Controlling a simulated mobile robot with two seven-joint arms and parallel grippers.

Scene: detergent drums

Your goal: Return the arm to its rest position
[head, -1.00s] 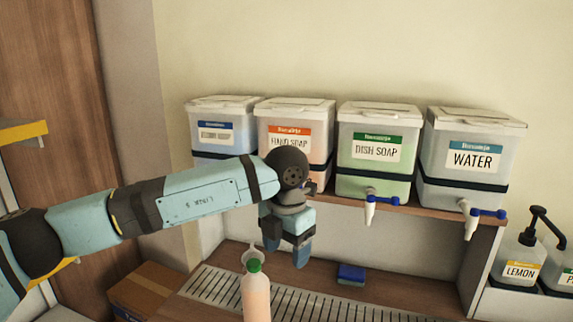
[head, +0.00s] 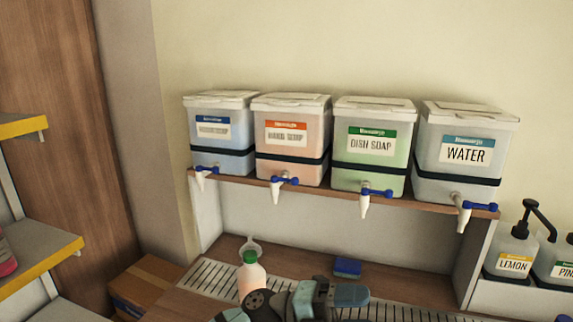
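My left arm is low at the bottom middle of the head view, with its gripper (head: 345,296) in front of the drip grating. The fingers are partly cut off by the frame edge, so I cannot tell whether they are open or shut. A bottle (head: 251,274) with pinkish liquid and a green neck stands just left of and behind the wrist, which hides its lower part. My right gripper is not in view.
Four drums stand on the shelf: a blue one (head: 220,160), hand soap (head: 290,168), dish soap (head: 369,176) and water (head: 457,182), with taps in front. Pump bottles (head: 512,240) stand right. A cardboard box (head: 146,282) and yellow-edged shelves (head: 40,268) are left.

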